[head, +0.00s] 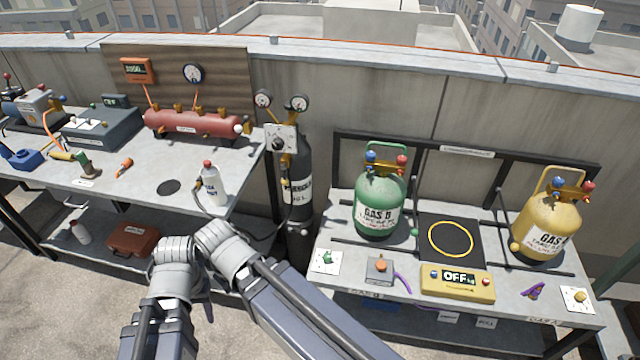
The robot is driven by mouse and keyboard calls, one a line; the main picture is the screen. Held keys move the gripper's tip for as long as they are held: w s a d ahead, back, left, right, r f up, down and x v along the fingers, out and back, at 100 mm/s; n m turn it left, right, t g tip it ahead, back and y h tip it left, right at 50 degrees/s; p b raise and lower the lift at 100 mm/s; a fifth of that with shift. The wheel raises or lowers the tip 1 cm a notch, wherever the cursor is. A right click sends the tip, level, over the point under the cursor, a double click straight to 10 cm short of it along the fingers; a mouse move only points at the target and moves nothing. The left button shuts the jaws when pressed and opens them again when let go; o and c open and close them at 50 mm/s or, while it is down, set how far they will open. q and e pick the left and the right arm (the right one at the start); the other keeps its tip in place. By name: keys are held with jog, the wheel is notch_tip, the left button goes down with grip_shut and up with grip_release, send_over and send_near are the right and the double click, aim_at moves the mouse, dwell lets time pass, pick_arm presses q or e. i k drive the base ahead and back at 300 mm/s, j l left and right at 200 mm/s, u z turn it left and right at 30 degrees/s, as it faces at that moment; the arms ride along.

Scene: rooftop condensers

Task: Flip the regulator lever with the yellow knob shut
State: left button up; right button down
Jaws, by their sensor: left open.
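A small yellow knob (515,247) shows at the left side of the yellow gas cylinder (540,228), at the right of the picture. The cylinder stands upright on the right bench (400,290). My left arm shows at the lower centre, in front of the gap between the two benches, well to the left of the yellow knob. Its gripper is open and holds nothing that I can see; its fingertips are hard to make out. My right gripper is not in view.
A green cylinder (380,205) with a green knob (413,232) stands left of the black scale plate (470,238). A dark cylinder (299,185) stands between the benches.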

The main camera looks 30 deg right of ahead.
aim_at(285, 181)
jog(key=i+j+z, duration=0.1)
jog(key=z, duration=0.3)
jog(key=j+z, duration=0.25)
jog(key=z, duration=0.15)
jog(key=i+j+z, duration=0.1)
jog(key=j+z, duration=0.15)
jog(key=z, duration=0.2)
jog(key=j+z, duration=0.2)
jog(key=z, duration=0.2)
jog(key=j+z, duration=0.1)
jog(key=j, duration=0.3)
jog(key=k+j+z, duration=0.15)
jog(key=j, duration=0.2)
jog(key=j+z, duration=0.1)
jog(key=j, duration=0.3)
jog(key=k+j+z, duration=0.1)
jog(key=j, duration=0.3)
jog(key=k+j+z, duration=0.15)
jog(key=j, duration=0.2)
jog(key=k+j+z, duration=0.1)
jog(key=j, duration=0.25)
jog(key=k+j, duration=0.15)
jog(key=j, duration=0.2)
jog(key=k+j, duration=0.1)
jog(key=j, duration=0.2)
